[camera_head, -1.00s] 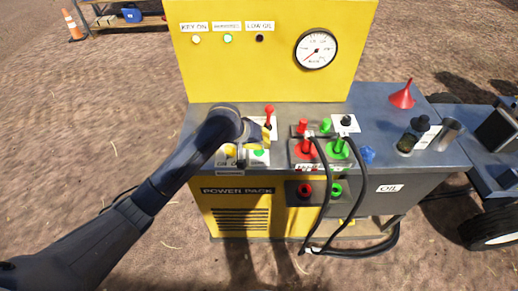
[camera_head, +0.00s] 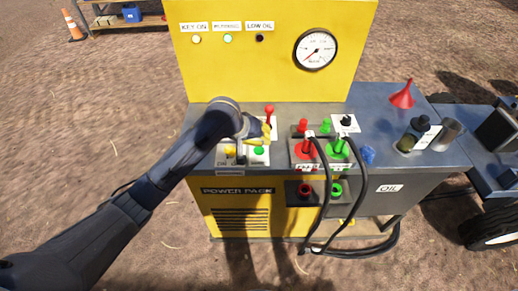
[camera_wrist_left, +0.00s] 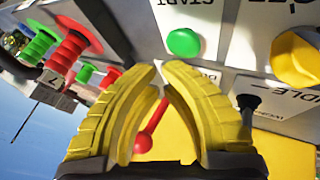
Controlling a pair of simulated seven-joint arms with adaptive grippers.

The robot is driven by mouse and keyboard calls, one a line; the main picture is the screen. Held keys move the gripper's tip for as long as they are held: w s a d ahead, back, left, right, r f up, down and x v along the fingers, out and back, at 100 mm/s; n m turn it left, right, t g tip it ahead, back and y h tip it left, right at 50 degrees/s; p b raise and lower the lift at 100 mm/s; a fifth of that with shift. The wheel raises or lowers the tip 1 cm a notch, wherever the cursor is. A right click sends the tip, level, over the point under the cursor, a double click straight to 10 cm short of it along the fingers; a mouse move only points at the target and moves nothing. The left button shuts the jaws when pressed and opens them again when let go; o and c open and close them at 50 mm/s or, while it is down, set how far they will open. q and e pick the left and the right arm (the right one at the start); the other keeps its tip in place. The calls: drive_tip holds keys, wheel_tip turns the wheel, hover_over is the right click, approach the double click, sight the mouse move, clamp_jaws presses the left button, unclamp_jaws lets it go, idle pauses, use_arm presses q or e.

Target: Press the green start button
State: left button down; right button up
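The green start button (camera_head: 259,151) is on a white label on the power pack's top panel. It also shows in the left wrist view (camera_wrist_left: 183,42), beyond my fingertips, with "START" upside down beside it. My left gripper (camera_head: 269,130) is just above the button in the head picture, near the red-knobbed lever (camera_head: 269,110). Its yellow fingers (camera_wrist_left: 162,68) hold nothing, and their tips are nearly together with a narrow gap. The button shows clear of the fingers in both views. My right gripper is not in view.
A yellow button (camera_head: 230,152) is left of the green one. Red and green hose fittings (camera_head: 338,150) with black hoses stand to the right. A yellow gauge panel (camera_head: 270,75) rises behind. A red funnel (camera_head: 402,96) and jars are at the far right.

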use_arm(q)
drive_tip(key=shift+r, duration=2.5)
